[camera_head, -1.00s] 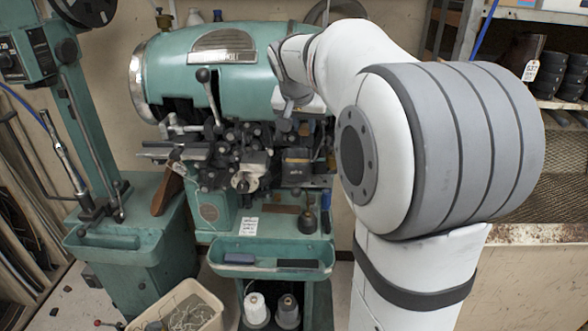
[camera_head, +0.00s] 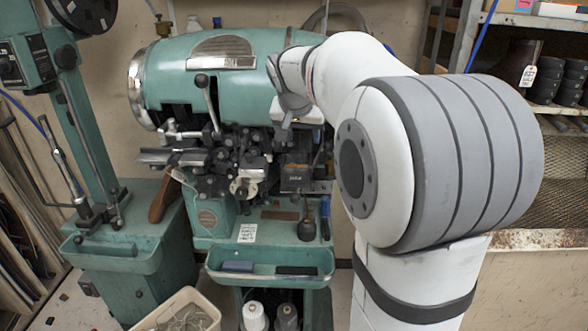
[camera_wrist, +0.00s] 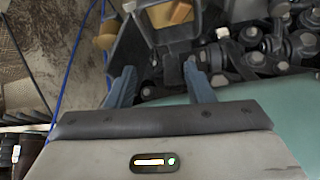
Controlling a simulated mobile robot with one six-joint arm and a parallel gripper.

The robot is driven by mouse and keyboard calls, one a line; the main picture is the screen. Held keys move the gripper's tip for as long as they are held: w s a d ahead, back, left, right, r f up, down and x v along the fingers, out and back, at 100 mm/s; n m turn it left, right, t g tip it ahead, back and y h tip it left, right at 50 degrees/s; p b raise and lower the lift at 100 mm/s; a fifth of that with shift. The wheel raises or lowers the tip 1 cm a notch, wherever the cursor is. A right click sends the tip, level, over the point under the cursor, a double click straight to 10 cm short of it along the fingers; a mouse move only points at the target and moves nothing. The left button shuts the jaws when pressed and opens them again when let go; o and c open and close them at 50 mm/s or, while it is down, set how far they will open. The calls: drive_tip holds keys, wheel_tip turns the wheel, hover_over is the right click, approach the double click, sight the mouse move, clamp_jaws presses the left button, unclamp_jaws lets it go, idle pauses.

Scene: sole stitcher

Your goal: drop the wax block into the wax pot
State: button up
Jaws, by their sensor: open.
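My gripper (camera_wrist: 159,66) is open, its two blue-grey fingers apart with nothing seen between them. It hangs over dark machine parts. Beyond the fingertips, an amber patch (camera_wrist: 168,14) sits in a dark box-like holder at the top edge of the wrist view; it looks like wax in the wax pot, but it is cut off. A tan-amber piece (camera_wrist: 106,35) lies left of it, possibly the wax block; I cannot tell surely. In the head view a dark box (camera_head: 296,178), possibly the pot, stands on the machine front.
The green stitching machine (camera_head: 240,75) has levers and knobs crowding its front. A green tray (camera_head: 225,275) holds two dark bars below. A blue cable (camera_wrist: 80,40) runs left of the gripper. A plastic bin (camera_head: 205,305) and a green column machine (camera_head: 95,160) stand left.

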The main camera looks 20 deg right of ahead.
drive_tip(key=v, duration=0.7)
drive_tip(key=shift+a+r+b, duration=0.15)
drive_tip(key=shift+r+b, duration=0.1)
drive_tip(key=shift+b, duration=0.2)
drive_tip(key=shift+s, duration=0.15)
drive_tip(key=s+a+f+n+g+y, duration=0.1)
drive_tip(key=s+a+f+n, duration=0.2)
drive_tip(key=s+f, duration=0.7)
drive_tip(key=s+a+f+n+g+y, duration=0.1)
drive_tip(key=s+a+f+n+y, duration=0.1)
drive_tip(key=s+a+f, duration=0.4)
drive_tip(key=s+f+n, duration=0.1)
drive_tip(key=s+f, duration=0.4)
drive_tip(key=s, duration=0.3)
drive_tip(key=shift+s+n+y, duration=0.2)
drive_tip(key=shift+n+y, duration=0.1)
drive_tip(key=shift+n, duration=0.1)
drive_tip(key=shift+c, duration=0.5)
